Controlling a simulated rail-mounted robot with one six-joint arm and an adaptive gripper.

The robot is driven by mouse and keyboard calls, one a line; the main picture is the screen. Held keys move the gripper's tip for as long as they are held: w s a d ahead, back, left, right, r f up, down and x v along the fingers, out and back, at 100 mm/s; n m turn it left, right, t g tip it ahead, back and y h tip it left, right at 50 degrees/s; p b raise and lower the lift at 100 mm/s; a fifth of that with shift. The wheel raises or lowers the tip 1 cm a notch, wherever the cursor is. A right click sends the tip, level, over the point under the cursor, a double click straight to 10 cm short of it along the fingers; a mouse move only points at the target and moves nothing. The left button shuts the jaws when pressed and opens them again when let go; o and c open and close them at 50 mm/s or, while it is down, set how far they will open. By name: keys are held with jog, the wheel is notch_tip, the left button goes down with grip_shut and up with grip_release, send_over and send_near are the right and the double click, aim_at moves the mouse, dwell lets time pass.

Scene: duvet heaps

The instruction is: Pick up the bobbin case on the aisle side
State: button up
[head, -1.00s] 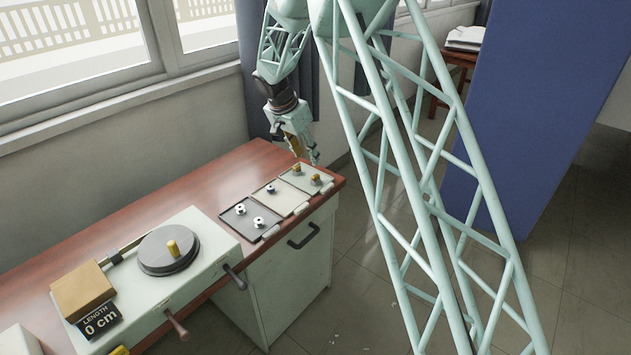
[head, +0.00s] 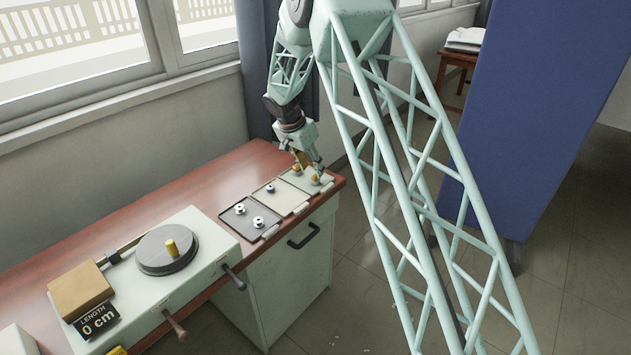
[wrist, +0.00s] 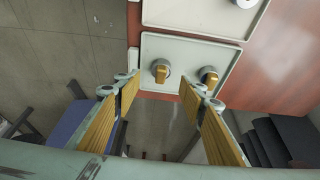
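Two bobbin cases sit on the pale end tray (wrist: 180,50) in the wrist view. The aisle-side bobbin case (wrist: 161,70), silver with a brass top, is at the left, near the tray's tabbed edge; it also shows in the head view (head: 315,180). The other bobbin case (wrist: 209,75) is at the right, farther from the aisle. My gripper (wrist: 165,88) is open and empty. In the wrist view its fingertips lie either side of the aisle-side case, and the right one is just below the other case. My gripper also shows above the tray in the head view (head: 310,165).
A middle tray (head: 291,207) holds a blue bobbin, and a dark grey tray (head: 234,233) holds two white ones. A winding machine with a round turntable (head: 150,263) stands at the left on the red-brown desk (head: 190,190). Open floor lies on the aisle side.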

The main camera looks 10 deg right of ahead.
aim_at(315, 176)
jog(key=shift+f, duration=0.1)
jog(key=shift+b+x, duration=0.5)
jog(key=shift+x, duration=2)
jog(key=c, duration=0.9)
